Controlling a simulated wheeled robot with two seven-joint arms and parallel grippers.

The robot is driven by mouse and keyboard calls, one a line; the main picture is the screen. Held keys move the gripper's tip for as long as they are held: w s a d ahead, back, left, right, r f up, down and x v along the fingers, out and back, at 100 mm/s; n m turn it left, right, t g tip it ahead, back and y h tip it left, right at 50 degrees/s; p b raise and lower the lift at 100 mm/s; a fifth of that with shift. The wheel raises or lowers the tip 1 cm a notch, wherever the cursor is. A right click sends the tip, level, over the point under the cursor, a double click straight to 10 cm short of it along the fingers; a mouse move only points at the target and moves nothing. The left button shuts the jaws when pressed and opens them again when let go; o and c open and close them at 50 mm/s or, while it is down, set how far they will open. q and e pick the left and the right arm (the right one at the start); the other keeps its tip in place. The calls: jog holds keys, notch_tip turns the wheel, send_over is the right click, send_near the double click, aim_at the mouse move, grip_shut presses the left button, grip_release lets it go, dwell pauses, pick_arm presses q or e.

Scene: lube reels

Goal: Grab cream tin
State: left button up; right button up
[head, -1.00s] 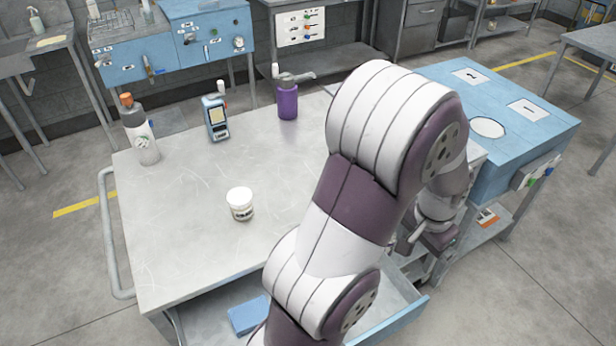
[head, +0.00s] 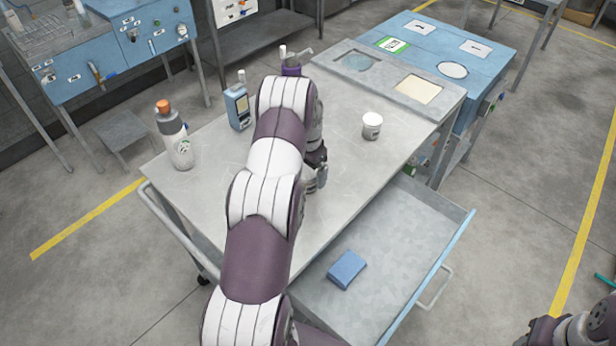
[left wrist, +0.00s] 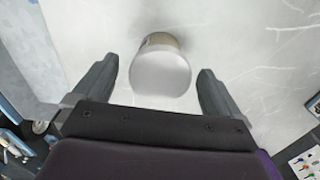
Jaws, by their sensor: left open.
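A tin with a white lid and a brownish side (left wrist: 160,72) stands on the table. In the left wrist view it sits between the spread fingers of my left gripper (left wrist: 156,75), with room on both sides. In the head view my left gripper (head: 317,172) is low over the middle of the table, and my arm and hand mostly hide that tin. A second white tin (head: 372,125) stands upright to the right of my gripper, apart from it. Labels are too small to read. Part of my right arm shows at the bottom right corner; its jaws are not clear.
An open drawer (head: 415,225) holds a blue block (head: 346,269). A panel (head: 445,98) adjoins the table's right end.

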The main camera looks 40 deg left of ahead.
pick_arm(q)
jog(key=shift+w+d+f, duration=0.1)
jog(key=shift+f, duration=0.55)
jog(key=shift+s+a, duration=0.2)
jog(key=shift+s, duration=0.1)
jog(key=shift+c, duration=0.9)
jog(key=c, duration=0.5)
jog(key=shift+w, duration=0.1)
jog(key=c, duration=0.5)
jog(key=shift+d, duration=0.1)
